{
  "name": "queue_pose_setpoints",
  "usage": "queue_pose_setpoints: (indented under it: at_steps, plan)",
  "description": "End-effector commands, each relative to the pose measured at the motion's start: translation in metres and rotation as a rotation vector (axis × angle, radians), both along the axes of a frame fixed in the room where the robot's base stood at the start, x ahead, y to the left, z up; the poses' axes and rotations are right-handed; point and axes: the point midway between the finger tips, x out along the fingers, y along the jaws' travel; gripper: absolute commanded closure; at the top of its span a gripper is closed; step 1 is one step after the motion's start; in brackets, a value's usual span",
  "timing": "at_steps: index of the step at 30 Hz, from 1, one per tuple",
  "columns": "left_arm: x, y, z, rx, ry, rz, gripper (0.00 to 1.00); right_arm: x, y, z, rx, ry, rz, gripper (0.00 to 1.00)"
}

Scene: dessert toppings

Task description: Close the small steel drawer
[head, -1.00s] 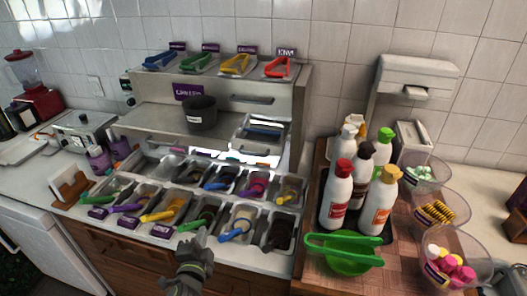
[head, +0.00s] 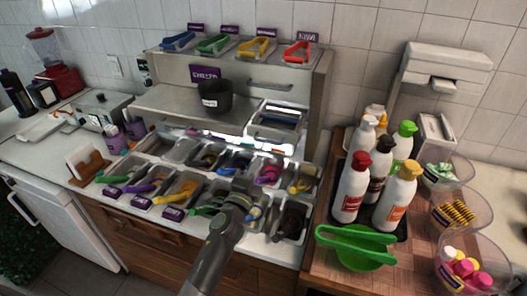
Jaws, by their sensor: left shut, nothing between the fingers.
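The small steel drawer (head: 275,128) is on the right side of the steel unit, below a bar handle. It looks pulled out, with its open top showing something blue inside. My left gripper (head: 240,187) is shut and empty. It is over the rows of topping pans, in front of the drawer and lower in the picture, apart from it. My left arm covers part of the front pans.
Topping pans (head: 183,187) with coloured tongs fill the counter below the drawer.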

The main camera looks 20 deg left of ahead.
Motion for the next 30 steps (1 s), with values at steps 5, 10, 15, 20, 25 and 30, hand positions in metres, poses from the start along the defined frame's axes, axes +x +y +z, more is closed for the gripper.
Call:
queue_pose_setpoints:
  at_steps: [5,10,15,20,25,30]
  plan:
    - [0.032,-0.002,0.005,0.001,-0.001,0.000,1.00,0.000,0.000,-0.008,0.000,-0.001,0.000,0.66]
    - [0.054,-0.002,0.008,0.000,0.000,0.001,1.00,0.000,-0.001,-0.013,-0.001,-0.001,0.001,0.66]
    - [0.065,-0.003,0.011,0.001,0.000,0.001,1.00,0.000,-0.003,-0.015,-0.003,-0.001,0.001,0.66]
    - [0.067,-0.003,0.012,0.000,0.001,0.001,1.00,0.000,-0.004,-0.015,-0.005,-0.001,0.002,0.66]
    - [0.067,-0.003,0.012,0.000,0.001,0.001,1.00,0.000,-0.004,-0.015,-0.005,-0.001,0.002,0.66]
    - [0.068,-0.003,0.011,-0.001,0.000,0.001,1.00,0.000,-0.004,-0.017,-0.005,0.000,0.001,0.66]
